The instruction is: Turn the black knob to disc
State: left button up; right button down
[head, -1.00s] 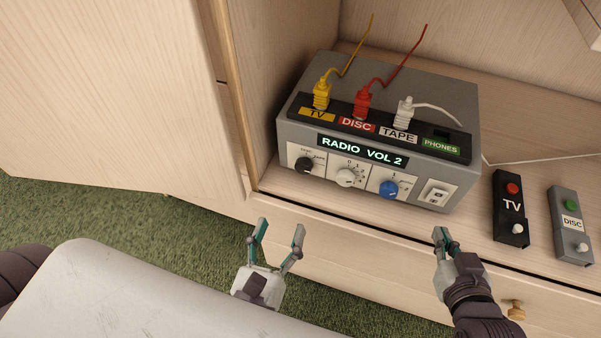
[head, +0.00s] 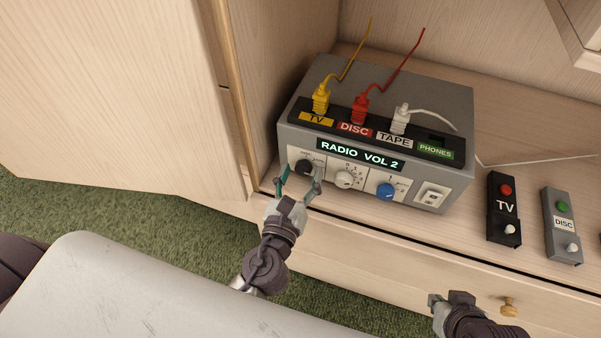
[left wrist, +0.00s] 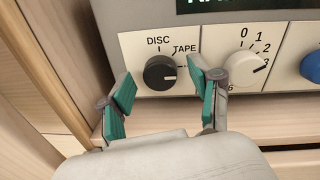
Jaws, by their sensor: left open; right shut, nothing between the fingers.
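The black knob (head: 304,167) is the leftmost of three knobs on the front of the grey box (head: 380,108). The display (head: 360,153) reads RADIO VOL 2. My right gripper (head: 450,298) is shut and empty, low at the right.
A white knob (head: 346,179) and a blue knob (head: 386,191) are right of the black one. Yellow, red and white plugs stand on the box top. The cabinet's side wall (head: 255,90) is close on the left.

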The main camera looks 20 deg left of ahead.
pick_arm(q)
jog(key=c, duration=1.1)
jog(key=shift+c, duration=0.2)
